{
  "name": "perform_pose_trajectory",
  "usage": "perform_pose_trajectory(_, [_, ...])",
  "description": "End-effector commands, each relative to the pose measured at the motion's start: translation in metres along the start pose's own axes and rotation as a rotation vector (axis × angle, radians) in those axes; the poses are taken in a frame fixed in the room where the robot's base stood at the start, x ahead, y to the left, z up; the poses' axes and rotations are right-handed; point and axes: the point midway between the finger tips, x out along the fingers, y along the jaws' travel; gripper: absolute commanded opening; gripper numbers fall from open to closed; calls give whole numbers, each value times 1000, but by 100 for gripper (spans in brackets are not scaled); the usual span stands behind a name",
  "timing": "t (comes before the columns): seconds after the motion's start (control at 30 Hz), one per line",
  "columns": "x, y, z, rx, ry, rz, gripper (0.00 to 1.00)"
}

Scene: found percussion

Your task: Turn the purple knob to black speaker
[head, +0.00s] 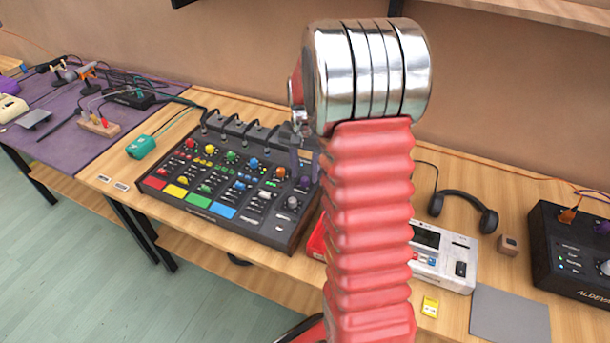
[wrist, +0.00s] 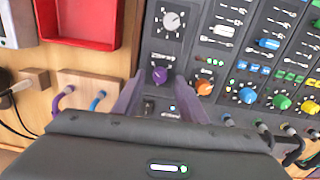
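A small purple knob (wrist: 160,75) sits on the black mixer panel, below a larger grey knob (wrist: 171,20). In the wrist view its markings are too small to read. My gripper (wrist: 159,84) is open, with one finger on each side of the purple knob. I cannot tell whether the fingers touch it. In the head view the purple knob (head: 305,181) shows small at the mixer's right side, and my arm hides most of the gripper. No black speaker can be made out with certainty.
The mixer (head: 192,203) lies on a wooden table. An orange knob (wrist: 204,87) is close right of my gripper. Cable plugs (head: 236,125) line the mixer's back edge. A red tray (wrist: 77,20), headphones (head: 465,208) and a black box (head: 570,258) are nearby.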

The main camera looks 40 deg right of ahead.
Motion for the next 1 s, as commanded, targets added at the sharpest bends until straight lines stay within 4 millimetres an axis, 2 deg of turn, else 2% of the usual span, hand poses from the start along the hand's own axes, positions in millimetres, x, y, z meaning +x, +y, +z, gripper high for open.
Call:
perform_pose_trajectory(0.1, [13, 0, 0, 0, -1, 1, 38])
perform_pose_trajectory(0.2, [18, 0, 0, 0, -1, 0, 38])
perform_pose_trajectory(0.5, [19, 1, 0, 2, 0, 0, 38])
perform_pose_trajectory(1.0, [19, 0, 0, 1, 0, 0, 3])
